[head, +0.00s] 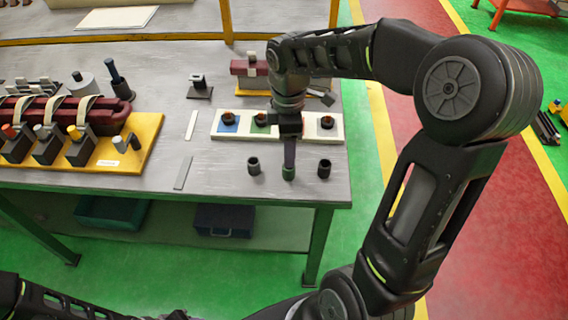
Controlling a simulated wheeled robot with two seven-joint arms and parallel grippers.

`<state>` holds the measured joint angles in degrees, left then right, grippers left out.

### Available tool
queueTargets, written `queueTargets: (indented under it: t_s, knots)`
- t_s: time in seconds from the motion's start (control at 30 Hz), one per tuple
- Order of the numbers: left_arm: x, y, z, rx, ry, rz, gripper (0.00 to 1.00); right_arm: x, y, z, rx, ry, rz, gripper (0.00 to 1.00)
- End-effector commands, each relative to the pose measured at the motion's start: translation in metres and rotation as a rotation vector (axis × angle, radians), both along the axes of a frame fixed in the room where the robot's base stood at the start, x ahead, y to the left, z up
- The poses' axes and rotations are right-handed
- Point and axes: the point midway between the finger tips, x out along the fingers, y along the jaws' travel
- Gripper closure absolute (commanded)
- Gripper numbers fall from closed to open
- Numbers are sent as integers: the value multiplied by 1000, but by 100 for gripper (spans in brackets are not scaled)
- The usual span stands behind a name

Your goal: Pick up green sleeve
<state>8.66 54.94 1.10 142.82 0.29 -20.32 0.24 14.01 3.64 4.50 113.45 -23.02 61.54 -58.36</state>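The green sleeve (289,174) is a small dark-green cylinder standing on the grey table between two dark sleeves. My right gripper (289,166) points straight down, with its fingertips at the top of the green sleeve. The fingers are seen edge-on as one narrow dark strip, so I cannot tell whether they are apart, or whether they touch the sleeve. Only part of my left arm shows at the lower left; its gripper is not in view.
Dark sleeves stand to the left (253,166) and right (324,169) of the green one. Behind is a white strip (337,134) with coloured squares bearing dark rings. A yellow fixture board (142,135) with red parts lies at left. The table's front edge is close.

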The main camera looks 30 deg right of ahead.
Motion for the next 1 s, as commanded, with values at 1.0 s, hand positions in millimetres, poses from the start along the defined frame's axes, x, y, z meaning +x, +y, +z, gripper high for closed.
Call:
queueTargets:
  t_s: [1.0]
  knots:
    - [-1, 1, 13, 3, 4, 2, 64, -4, -1, -55, 2, 6, -1, 44]
